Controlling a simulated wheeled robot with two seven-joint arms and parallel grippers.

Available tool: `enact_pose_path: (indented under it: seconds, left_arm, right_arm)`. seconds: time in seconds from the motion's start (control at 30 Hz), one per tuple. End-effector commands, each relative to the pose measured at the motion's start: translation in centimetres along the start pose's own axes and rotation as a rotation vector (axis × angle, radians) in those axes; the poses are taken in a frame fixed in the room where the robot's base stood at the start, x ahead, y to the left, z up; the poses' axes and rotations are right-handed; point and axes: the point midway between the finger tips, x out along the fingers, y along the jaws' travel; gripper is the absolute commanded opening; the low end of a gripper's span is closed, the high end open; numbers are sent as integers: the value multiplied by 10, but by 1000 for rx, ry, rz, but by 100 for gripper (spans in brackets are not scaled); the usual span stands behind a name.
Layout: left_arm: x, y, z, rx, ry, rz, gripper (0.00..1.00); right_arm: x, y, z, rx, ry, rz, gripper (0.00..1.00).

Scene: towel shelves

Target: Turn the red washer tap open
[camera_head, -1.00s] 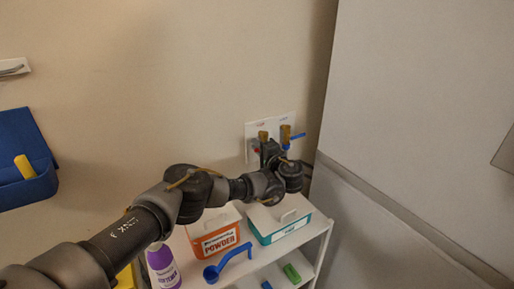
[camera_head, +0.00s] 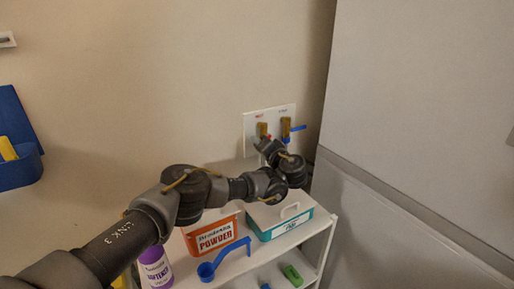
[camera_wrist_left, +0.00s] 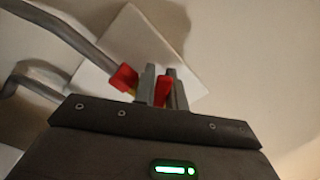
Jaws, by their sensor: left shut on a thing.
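The red washer tap has a brass body (camera_head: 262,129) on the left of a white wall plate (camera_head: 252,122), partly hidden by my gripper. In the left wrist view, a red handle piece (camera_wrist_left: 163,90) sits between my fingers, and another red part (camera_wrist_left: 124,77) shows just left of them. My left gripper (camera_head: 264,146) is shut on the red handle, and its fingers (camera_wrist_left: 161,84) show in the left wrist view. How far the tap is turned cannot be told. My right gripper is not in view.
A second brass tap with a blue handle (camera_head: 296,128) is close on the right. Below stand a white shelf (camera_head: 326,240), an orange powder box (camera_head: 213,238), a teal box (camera_head: 285,226), a blue scoop (camera_head: 206,271) and a purple bottle (camera_head: 156,268). A large grey panel (camera_head: 420,100) bounds the right.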

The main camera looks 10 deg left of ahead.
Motion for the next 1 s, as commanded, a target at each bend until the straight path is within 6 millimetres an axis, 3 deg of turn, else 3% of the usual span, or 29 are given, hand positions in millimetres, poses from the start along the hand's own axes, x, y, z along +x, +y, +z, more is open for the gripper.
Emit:
enact_pose_path:
  seconds: [0.5,0.53,0.67,1.0]
  left_arm:
    - [0,0,-1,-21,1,0,0]
    - [0,0,-1,-21,1,0,17]
    - [0,0,-1,-21,1,0,34]
    - [-1,2,0,-19,2,2,35]
  right_arm:
    - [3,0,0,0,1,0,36]
    - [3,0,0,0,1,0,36]
    - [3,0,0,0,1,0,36]
    - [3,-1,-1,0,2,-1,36]
